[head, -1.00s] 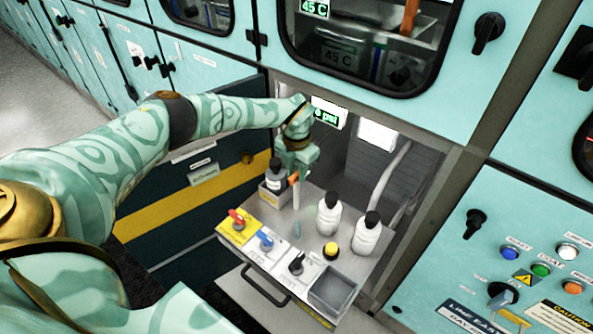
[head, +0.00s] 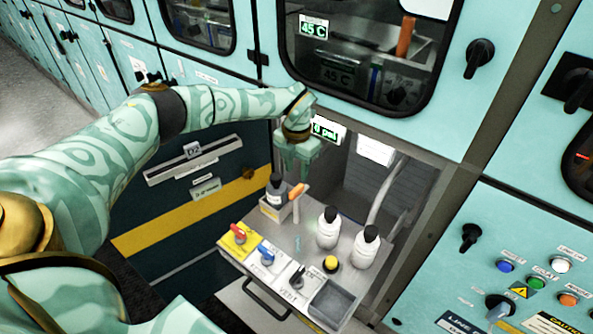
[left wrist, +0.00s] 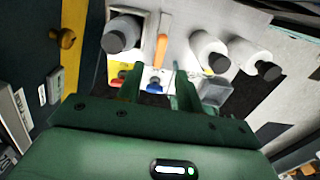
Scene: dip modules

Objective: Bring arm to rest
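My left arm reaches in from the left in the head view. Its gripper (head: 297,168) hangs above the back of the pull-out tray (head: 285,291), over a dark bottle and an orange-handled tool. In the left wrist view the two fingers of the left gripper (left wrist: 155,85) are apart with nothing between them. The orange handle (left wrist: 161,50) shows beyond them, clear of the fingers. My right gripper is not in view.
The tray holds a dark-capped bottle (head: 276,190) in a holder, two white bottles (head: 328,230) (head: 366,247), coloured switches (head: 266,255), a yellow button (head: 331,263) and a grey bin (head: 330,301). Cabinet doors and a control panel (head: 530,270) surround it.

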